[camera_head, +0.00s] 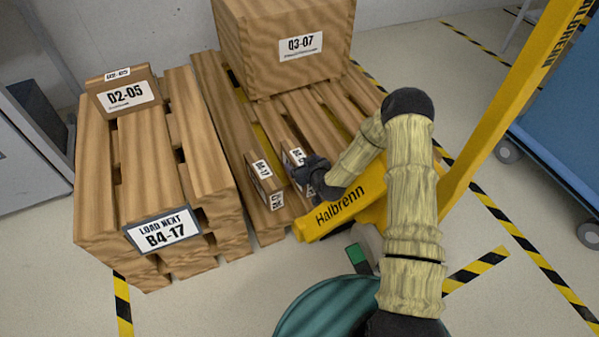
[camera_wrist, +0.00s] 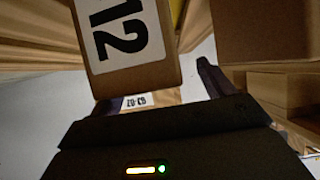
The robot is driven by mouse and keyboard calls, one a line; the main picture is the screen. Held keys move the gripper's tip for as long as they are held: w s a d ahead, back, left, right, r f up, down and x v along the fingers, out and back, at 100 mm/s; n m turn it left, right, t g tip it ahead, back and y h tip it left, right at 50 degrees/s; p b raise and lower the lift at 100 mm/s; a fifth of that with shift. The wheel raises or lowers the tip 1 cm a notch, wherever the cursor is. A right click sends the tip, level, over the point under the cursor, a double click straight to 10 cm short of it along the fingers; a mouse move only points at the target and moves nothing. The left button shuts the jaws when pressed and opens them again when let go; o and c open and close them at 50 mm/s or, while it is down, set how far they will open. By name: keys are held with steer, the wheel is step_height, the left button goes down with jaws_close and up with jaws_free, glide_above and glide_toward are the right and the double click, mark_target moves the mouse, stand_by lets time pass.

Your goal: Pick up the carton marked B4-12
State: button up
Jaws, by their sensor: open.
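A small carton ending in "12" (camera_wrist: 150,75) fills the upper middle of the wrist view, its white label turned sideways. In the head view a small labelled carton (camera_head: 290,151) stands on the middle pallet, partly hidden by my gripper (camera_head: 311,174). The label there is too small to read fully. My gripper, seen also in the wrist view (camera_wrist: 158,90), is open, close to the carton. One dark finger shows right of the carton; the other is mostly hidden. I cannot tell whether they touch it.
A similar small carton (camera_head: 262,183), label ending in "17", stands just left. A large carton Q3-07 (camera_head: 270,60) sits behind. The left pallet (camera_head: 215,170) bears carton D2-05 (camera_head: 140,112) and a sign "LOAD NEXT B4-17" (camera_head: 163,230). A yellow Halbrenn pallet truck (camera_head: 480,130) stands right.

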steer(key=shift+w+a+f, duration=0.1)
steer(key=shift+w+f, duration=0.25)
steer(key=shift+w, duration=0.3)
steer(key=shift+r, duration=0.1)
jaws_close()
